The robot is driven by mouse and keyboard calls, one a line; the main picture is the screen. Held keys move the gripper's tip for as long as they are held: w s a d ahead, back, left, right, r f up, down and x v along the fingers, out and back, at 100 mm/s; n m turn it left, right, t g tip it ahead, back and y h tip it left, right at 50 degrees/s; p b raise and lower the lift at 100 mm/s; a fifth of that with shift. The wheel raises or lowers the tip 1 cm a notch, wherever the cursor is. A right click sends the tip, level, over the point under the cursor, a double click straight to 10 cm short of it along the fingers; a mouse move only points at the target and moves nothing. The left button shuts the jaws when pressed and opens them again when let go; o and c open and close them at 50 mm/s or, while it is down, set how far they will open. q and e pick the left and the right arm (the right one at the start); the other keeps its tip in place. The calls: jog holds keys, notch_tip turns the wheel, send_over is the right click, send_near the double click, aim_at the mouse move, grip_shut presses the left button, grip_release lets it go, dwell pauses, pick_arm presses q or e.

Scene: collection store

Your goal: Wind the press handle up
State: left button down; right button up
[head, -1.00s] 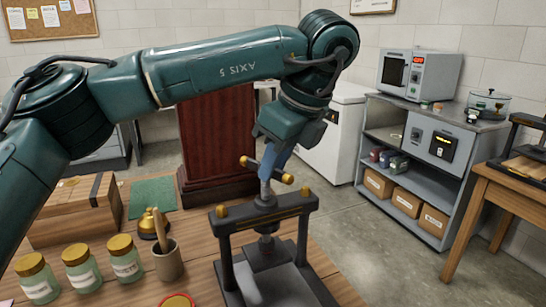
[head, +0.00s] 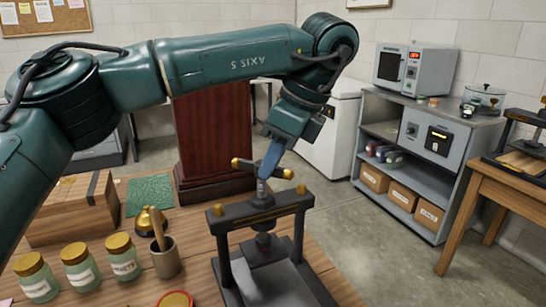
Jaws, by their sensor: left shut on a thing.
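The dark press (head: 296,203) stands on the near part of the wooden table, with a crossbeam on two posts and a flat bed below. Its handle (head: 243,164) is a dark bar with brass-coloured ends on top of the upright screw. My left gripper (head: 266,172) comes down from above and is shut on the handle near its middle; its blue fingers hide part of the bar. The screw's lower end (head: 264,241) hangs below the crossbeam, above the bed. My right gripper is not in view.
A red-rimmed round tin (head: 176,300) is at the near edge. A grey shelf unit (head: 428,157) stands at right.

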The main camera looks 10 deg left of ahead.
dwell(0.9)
pick_arm(q)
jog(key=c, duration=1.3)
grip_release()
jog(key=shift+o, duration=0.2)
jog(key=w+p+v, duration=0.1)
jog(key=p+v, duration=0.2)
jog(key=v, duration=1)
jog(key=shift+s+p, duration=0.4)
jog(key=shift+s, duration=0.05)
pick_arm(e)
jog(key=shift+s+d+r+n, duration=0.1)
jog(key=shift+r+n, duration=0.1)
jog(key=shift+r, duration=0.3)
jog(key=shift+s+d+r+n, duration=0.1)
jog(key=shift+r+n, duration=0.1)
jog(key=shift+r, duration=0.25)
pick_arm(q)
jog(key=shift+o, duration=0.5)
jog(key=shift+r, duration=0.1)
